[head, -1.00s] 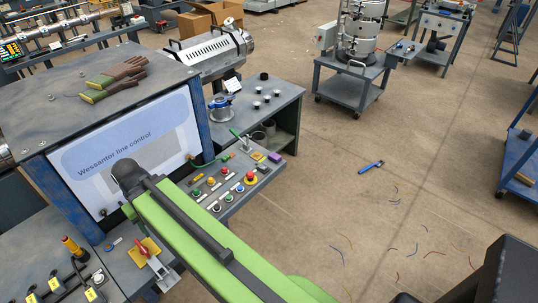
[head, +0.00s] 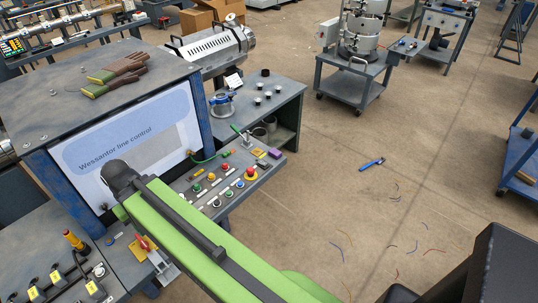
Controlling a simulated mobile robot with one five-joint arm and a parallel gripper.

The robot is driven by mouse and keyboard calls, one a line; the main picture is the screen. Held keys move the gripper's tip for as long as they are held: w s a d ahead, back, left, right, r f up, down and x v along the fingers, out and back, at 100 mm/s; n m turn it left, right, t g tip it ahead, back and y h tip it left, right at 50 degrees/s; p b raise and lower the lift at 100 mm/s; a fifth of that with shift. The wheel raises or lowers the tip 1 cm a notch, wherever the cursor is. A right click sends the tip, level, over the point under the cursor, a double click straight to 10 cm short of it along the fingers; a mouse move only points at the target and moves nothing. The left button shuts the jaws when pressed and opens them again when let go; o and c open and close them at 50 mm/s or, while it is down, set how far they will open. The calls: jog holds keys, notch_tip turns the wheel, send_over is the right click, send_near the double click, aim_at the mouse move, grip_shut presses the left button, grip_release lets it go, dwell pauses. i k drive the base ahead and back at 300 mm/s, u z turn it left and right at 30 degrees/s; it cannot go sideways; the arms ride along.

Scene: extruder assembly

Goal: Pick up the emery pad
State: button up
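I cannot say for sure which thing is the emery pad. A small purple block (head: 275,153) lies at the right end of the control panel with the coloured buttons, and a small yellow piece (head: 258,153) lies just left of it. Either is too small to identify. My green arm reaches from the bottom right up to the left, across the front of the panel, ending in a dark rounded joint beside the screen. My gripper does not show.
The button panel (head: 204,201) sits below the "Wessantor line control" screen (head: 135,137). Work gloves (head: 115,75) lie on the cabinet top. A blue-handled tool (head: 372,164) and several wire scraps lie on the floor to the right, which is otherwise open. A wheeled cart (head: 352,84) stands farther back.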

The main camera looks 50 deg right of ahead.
aim_at(277, 154)
jog(key=u, duration=4.5)
jog(key=i, duration=0.1)
jog(key=z, duration=2.1)
jog(key=k, duration=2.3)
jog(key=z, duration=0.8)
jog(key=i, duration=1)
